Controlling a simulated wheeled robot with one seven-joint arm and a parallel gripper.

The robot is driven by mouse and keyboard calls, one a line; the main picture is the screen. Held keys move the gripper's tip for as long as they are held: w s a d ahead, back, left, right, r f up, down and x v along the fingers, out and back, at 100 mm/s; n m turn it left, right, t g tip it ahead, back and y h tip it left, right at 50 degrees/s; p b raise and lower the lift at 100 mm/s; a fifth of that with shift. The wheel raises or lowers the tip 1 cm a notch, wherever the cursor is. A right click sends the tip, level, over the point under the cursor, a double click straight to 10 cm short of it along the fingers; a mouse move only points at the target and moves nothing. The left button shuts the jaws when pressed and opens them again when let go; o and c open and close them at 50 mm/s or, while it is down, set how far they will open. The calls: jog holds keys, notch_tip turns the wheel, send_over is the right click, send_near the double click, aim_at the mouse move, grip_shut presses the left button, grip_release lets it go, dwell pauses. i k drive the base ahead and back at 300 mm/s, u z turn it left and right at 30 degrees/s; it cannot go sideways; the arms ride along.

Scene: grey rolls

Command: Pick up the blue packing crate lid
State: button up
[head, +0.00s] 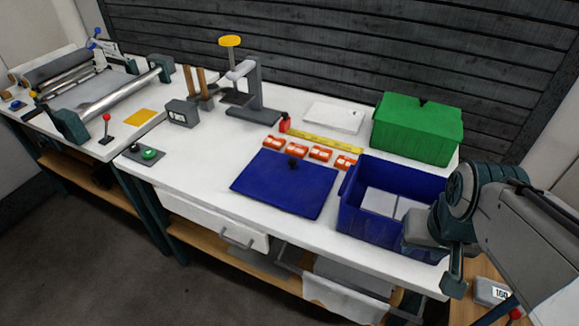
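The blue packing crate lid (287,186) lies flat on the white bench, left of the open blue crate (375,228). It has a small dark knob (292,163) near its back edge. My gripper (437,270) is at the right, in front of the crate's right end and well apart from the lid. Its fingers look spread, with nothing seen between them; it partly hides the crate. White and grey flat pieces show inside the crate.
Several orange-and-white rolls (320,153) lie just behind the lid, with a yellow ruler (325,143) behind them. A green box (417,130) stands at the back right. A grey press (255,95) stands behind left. The bench (195,175) left of the lid is clear.

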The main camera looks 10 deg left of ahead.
aim_at(296, 186)
jog(key=z, duration=0.05)
jog(key=k, duration=0.25)
jog(key=z, duration=3.45)
jog(key=k, duration=2.5)
jog(key=u, duration=1.9)
jog(key=i, duration=0.5)
jog(key=u, duration=0.05)
